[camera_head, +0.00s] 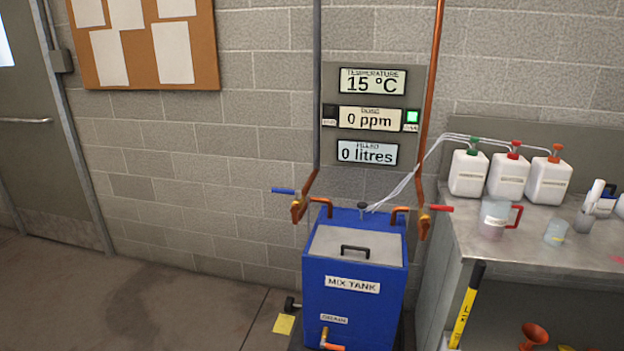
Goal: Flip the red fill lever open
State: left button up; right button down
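The red lever (441,208) sits on a copper valve (424,224) at the right of the blue mix tank (343,300). Its handle points right, roughly level and crosswise to the copper pipe (433,85) that comes down from above. A blue lever (284,191) on another copper valve (297,211) stands at the left of the tank, its handle pointing left. The display panel (371,122) above reads 15 °C, 0 ppm and 0 litres. Neither of my grippers is in view.
A metal bench (470,228) at the right holds several white jugs (545,180) with thin tubes running to the tank. A measuring jug (494,218) stands near its front. A yellow and black object (464,315) leans at the bench front. The floor (150,300) at left is clear.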

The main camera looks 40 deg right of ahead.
aim_at(442, 208)
jog(key=z, duration=0.95)
jog(key=l+z, duration=0.35)
jog(key=i+l+z, duration=0.3)
jog(key=l, duration=0.2)
jog(key=k+l, duration=0.05)
jog(key=k, duration=0.05)
